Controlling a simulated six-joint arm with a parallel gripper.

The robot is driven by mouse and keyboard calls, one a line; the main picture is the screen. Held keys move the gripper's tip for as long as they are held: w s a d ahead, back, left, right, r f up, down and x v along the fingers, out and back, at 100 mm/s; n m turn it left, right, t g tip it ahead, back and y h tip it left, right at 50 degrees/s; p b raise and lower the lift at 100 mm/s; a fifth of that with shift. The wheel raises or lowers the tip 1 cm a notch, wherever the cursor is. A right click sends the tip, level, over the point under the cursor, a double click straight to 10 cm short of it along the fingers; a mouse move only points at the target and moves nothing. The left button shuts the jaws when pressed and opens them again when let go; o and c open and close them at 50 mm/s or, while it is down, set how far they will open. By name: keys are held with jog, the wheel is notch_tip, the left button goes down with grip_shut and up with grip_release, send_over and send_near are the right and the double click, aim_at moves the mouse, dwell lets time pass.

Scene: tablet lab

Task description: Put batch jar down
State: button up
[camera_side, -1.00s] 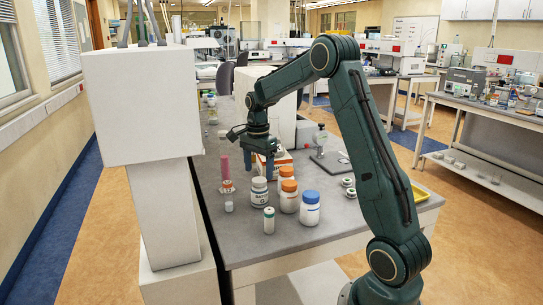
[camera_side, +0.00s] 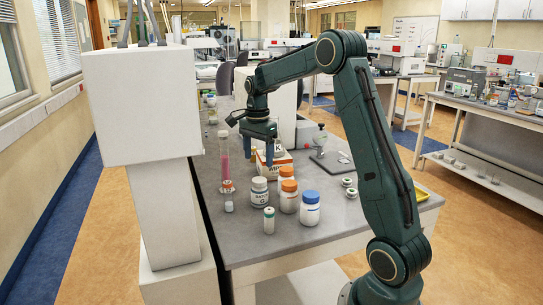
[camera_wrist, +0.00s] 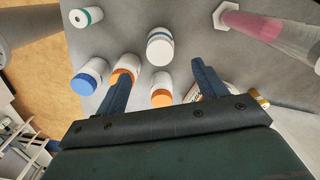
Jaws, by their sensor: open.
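The white batch jar (camera_side: 259,191) with a pale lid and dark lettering stands upright on the grey bench. In the wrist view the white jar (camera_wrist: 160,47) stands beyond the fingertips, apart from them. My gripper (camera_side: 259,158) is above and behind the jar in the side view, with its fingers pointing down. In the wrist view my gripper (camera_wrist: 163,65) has its two dark blue fingers spread wide, with nothing held between them.
Two orange-capped jars (camera_side: 289,200), a blue-capped jar (camera_side: 310,211) and a small green-capped vial (camera_side: 269,222) stand near the batch jar. A tall cylinder with pink liquid (camera_side: 225,165) stands to the left. A printed box (camera_side: 278,160) is behind.

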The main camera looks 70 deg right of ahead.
jog(key=s+a+r+n+t, duration=0.1)
jog(key=s+a+r+n, duration=0.35)
jog(key=a, duration=0.35)
jog(key=s+a+r+n+t, duration=0.1)
jog(key=s+a+r+n, duration=0.25)
jog(key=a+n, duration=0.35)
jog(key=s+a+f+n+t, duration=0.1)
jog(key=s+a+n+t, duration=0.2)
jog(key=s+a+n, duration=0.7)
jog(key=s+a, duration=0.1)
jog(key=s, duration=0.3)
jog(key=shift+a+f+t, duration=0.2)
jog(key=shift+t, duration=0.1)
